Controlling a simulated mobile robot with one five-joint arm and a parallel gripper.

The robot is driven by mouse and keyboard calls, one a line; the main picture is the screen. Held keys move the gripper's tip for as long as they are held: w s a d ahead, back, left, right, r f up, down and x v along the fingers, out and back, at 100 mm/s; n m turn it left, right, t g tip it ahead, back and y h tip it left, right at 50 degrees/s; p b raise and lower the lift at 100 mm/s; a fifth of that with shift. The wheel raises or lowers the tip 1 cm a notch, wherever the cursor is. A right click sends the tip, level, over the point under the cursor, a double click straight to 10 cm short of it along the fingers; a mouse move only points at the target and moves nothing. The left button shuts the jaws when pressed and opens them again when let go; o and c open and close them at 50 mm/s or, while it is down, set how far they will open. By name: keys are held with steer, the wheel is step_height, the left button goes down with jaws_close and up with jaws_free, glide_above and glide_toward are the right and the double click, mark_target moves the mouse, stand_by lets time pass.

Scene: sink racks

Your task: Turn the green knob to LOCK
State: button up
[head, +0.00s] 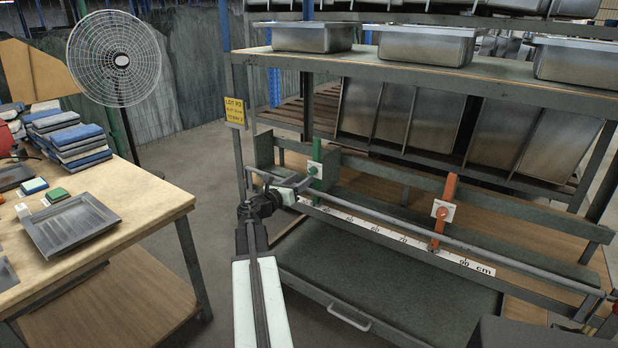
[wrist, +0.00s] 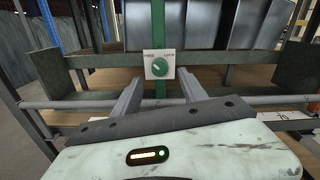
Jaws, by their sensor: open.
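The green knob (wrist: 158,68) is round and sits on a white square plate on a green upright post (wrist: 159,98). The plate's right word reads LOCK; the left word is too small to read surely. A pale mark on the knob seems to slant to the upper left. In the head view the same green post (head: 315,177) stands at the left of the rail. My gripper (wrist: 159,75) is open, its two fingers on either side below the knob, with nothing between them. The head view shows my gripper (head: 294,184) just left of the post; contact cannot be told.
A red post (head: 445,196) with its own white plate stands further right along the rail. A white centimetre scale (head: 390,238) runs below. Steel pans (head: 427,45) sit on the shelf above. A wooden table (head: 150,205) with a tray stands left.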

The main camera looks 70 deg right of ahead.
mark_target(310, 173)
steer(key=x, duration=0.5)
steer(key=shift+d, duration=0.3)
jaws_close()
steer(key=shift+m, duration=0.3)
steer(key=m, duration=0.8)
steer(key=shift+w+m, duration=0.1)
steer(key=shift+m, duration=0.3)
steer(key=m, duration=0.4)
steer(key=shift+a+m, duration=0.1)
steer(key=shift+m, duration=2.1)
